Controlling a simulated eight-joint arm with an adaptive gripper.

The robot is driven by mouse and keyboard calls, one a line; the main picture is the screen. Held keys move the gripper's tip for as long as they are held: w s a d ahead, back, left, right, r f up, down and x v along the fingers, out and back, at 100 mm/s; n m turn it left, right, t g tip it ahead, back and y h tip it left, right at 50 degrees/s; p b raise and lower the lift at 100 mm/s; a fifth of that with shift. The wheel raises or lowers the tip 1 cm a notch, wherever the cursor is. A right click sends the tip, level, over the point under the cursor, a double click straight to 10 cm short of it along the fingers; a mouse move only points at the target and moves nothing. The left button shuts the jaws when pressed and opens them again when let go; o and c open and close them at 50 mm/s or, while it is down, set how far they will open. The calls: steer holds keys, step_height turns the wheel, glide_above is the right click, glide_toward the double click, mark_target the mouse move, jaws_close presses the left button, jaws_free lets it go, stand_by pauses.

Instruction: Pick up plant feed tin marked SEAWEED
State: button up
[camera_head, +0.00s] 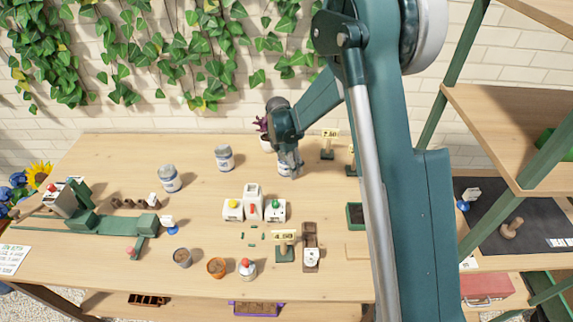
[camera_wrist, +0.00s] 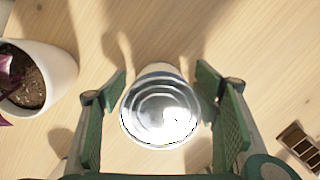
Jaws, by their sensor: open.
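My gripper (camera_head: 291,162) is pointed down at the back of the table, over a white and blue tin (camera_head: 284,169) that it partly hides. In the wrist view the tin's round silver lid (camera_wrist: 160,110) lies between the two green finger pads of my open gripper (camera_wrist: 163,100). A gap shows on each side of the tin. Two similar tins stand to the left, one (camera_head: 224,158) near the back and one (camera_head: 170,179) further left. I cannot read the marking on any of the tins.
A white pot with a purple plant (camera_head: 266,140) stands close behind the tin; the pot also shows in the wrist view (camera_wrist: 50,80). Small price signs (camera_head: 329,145) stand to the right. White blocks with coloured knobs (camera_head: 252,204) are in front. The table (camera_head: 110,155) is clear at back left.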

stand_by(0.4)
steer(key=c, duration=1.1)
steer(key=shift+r, duration=0.2)
steer(key=shift+c, duration=0.2)
steer(key=shift+r+p, duration=0.6)
steer(key=shift+r, duration=4.25)
